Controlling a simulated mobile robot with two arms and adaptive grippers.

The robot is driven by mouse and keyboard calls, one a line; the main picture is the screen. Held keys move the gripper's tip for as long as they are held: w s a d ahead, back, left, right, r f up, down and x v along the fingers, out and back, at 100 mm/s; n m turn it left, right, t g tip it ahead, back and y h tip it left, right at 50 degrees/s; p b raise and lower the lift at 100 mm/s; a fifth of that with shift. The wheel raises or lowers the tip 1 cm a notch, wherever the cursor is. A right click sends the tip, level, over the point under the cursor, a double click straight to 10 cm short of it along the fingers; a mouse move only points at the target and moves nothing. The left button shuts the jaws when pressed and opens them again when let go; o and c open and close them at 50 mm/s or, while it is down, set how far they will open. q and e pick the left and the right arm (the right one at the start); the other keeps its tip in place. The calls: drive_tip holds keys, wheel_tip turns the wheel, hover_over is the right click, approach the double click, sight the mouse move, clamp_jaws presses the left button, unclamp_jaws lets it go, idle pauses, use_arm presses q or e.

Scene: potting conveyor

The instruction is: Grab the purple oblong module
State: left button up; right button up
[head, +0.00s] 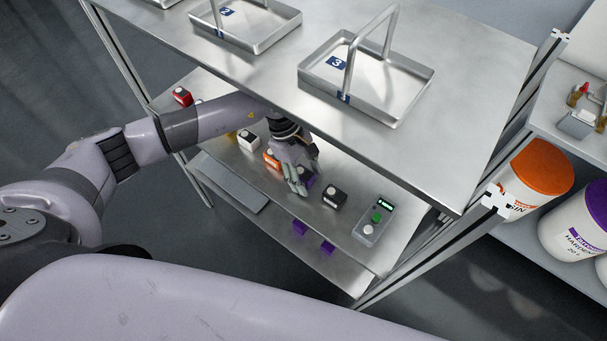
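A purple module (308,183) stands on the middle shelf, in a row of coloured modules under the upper shelf. It is partly hidden behind my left gripper (298,188), which reaches in from the left and points down at it. The fingers overlap the module in the picture. I cannot tell whether they touch it or how far apart they are. My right gripper is out of view.
An orange module (271,159), a white one (248,141) and a black one (334,197) stand close by. A grey box with a green button (374,221) is at right. The upper shelf (440,140) overhangs my arm and holds tray 3 (410,102).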

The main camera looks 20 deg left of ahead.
use_arm(q)
clamp_jaws()
idle(0.4)
drive_tip(key=shift+r, duration=0.15)
